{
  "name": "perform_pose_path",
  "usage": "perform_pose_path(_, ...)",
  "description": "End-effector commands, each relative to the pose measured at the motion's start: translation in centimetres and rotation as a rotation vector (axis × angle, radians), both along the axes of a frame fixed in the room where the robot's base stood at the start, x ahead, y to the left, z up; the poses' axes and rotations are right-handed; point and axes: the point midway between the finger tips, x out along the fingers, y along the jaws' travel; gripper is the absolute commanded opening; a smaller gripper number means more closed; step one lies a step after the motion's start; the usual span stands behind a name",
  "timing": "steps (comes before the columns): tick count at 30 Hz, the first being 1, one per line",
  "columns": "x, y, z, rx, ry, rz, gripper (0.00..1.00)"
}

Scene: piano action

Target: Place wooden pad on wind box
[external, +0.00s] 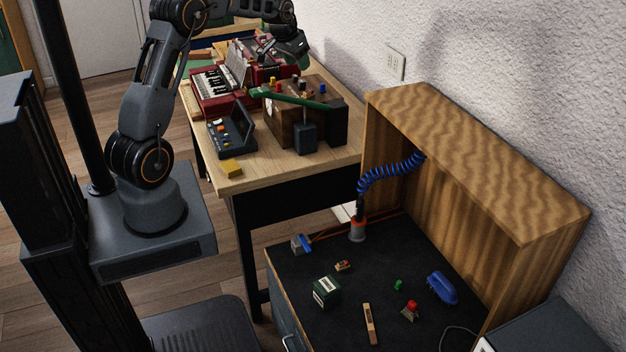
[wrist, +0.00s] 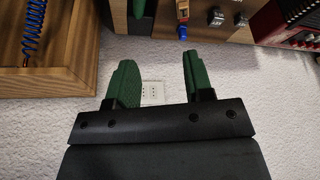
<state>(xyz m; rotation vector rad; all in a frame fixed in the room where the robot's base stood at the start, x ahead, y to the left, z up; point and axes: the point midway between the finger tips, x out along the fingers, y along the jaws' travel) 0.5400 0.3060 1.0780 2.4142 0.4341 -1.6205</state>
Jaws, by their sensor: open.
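My gripper (external: 291,46) is raised above the far part of the wooden table, near the wall. In the wrist view its two green fingers (wrist: 158,82) are apart with nothing between them; a wall socket shows behind. A dark brown wooden box (external: 282,128) with coloured knobs on top stands on the table and looks like the wind box. It lies below my gripper and nearer the external camera. A small pale wooden strip (external: 370,324) lies on the black bench mat at the lower right. I cannot tell for sure whether it is the wooden pad.
A green bar (external: 290,97) lies across the box top. A red accordion (external: 219,88), a dark case (external: 232,137) and a yellow block (external: 232,168) share the table. The black mat (external: 322,253) holds several small items beside a tall wooden hood (external: 480,160) with a coiled blue hose (external: 388,173).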

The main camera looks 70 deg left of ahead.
Motion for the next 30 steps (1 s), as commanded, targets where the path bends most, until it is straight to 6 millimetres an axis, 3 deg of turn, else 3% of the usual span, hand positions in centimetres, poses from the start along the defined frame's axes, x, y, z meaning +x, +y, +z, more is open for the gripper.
perform_pose_path(3, -1.7, -7.3, 3.6, 0.004, -0.005, -0.070, 0.47)
perform_pose_path(6, -4.7, -13.9, 5.8, 0.001, -0.003, -0.130, 0.47)
perform_pose_path(9, -8.7, -19.5, 6.8, 0.000, -0.001, -0.189, 0.47)
perform_pose_path(13, -14.1, -24.8, 6.8, -0.001, 0.001, -0.255, 0.47)
perform_pose_path(18, -19.7, -28.6, 5.4, -0.002, 0.003, -0.318, 0.47)
perform_pose_path(21, -21.8, -29.7, 4.6, -0.002, 0.003, -0.339, 0.47)
perform_pose_path(25, -23.3, -30.3, 3.9, -0.003, 0.005, -0.355, 0.47)
perform_pose_path(30, -23.7, -30.5, 3.7, -0.003, 0.006, -0.358, 0.47)
